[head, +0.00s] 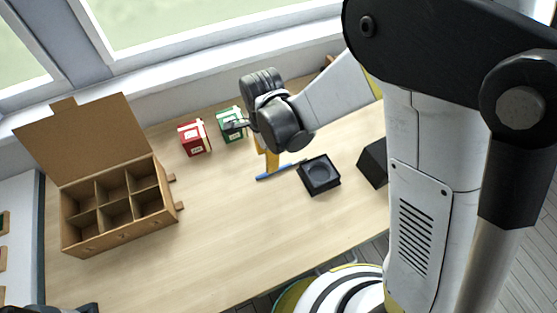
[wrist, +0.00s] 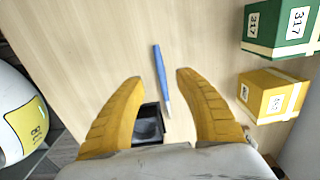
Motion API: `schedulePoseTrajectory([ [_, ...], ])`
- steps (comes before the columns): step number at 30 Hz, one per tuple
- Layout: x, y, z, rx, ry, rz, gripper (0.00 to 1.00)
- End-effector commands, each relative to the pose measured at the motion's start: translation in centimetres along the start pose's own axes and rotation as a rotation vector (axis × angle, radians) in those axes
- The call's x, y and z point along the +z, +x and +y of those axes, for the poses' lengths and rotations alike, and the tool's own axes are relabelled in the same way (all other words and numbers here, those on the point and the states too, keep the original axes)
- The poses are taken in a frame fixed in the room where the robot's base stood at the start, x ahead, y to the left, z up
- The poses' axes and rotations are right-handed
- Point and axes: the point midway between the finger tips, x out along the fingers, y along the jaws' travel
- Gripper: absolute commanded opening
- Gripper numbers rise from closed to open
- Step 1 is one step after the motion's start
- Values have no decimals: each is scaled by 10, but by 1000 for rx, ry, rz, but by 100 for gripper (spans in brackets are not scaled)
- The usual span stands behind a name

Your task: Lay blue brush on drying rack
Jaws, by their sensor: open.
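The blue brush (head: 275,173) lies flat on the wooden table, close to the left edge of a black square dish (head: 331,186). In the wrist view the slim blue brush (wrist: 160,75) lies between my two yellow fingers, with its paler end toward the dish (wrist: 148,112). My gripper (head: 266,158) is open and empty above the brush; in the wrist view both fingertips (wrist: 158,80) are spread apart, one on each side of it. I cannot tell the exact height left between them. I cannot make out a drying rack in either view; my arm hides part of the table.
An open cardboard box with compartments (head: 108,240) stands at the left. A red box (head: 193,138) and a green box (head: 229,124) stand near the window; a yellow box (wrist: 268,94) shows in the wrist view. A black block (head: 372,163) sits right of the dish. The front-middle table is clear.

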Motion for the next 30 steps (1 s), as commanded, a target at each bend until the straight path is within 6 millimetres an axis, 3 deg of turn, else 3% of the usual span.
schedulePoseTrajectory([
  [3,0,21,0,-1,-1,0,41],
  [11,-1,39,0,-1,-1,0,41],
  [18,-2,76,0,-2,-2,0,41],
  [26,-2,78,1,-2,-2,0,39],
  [30,-2,78,1,-2,-2,0,0],
])
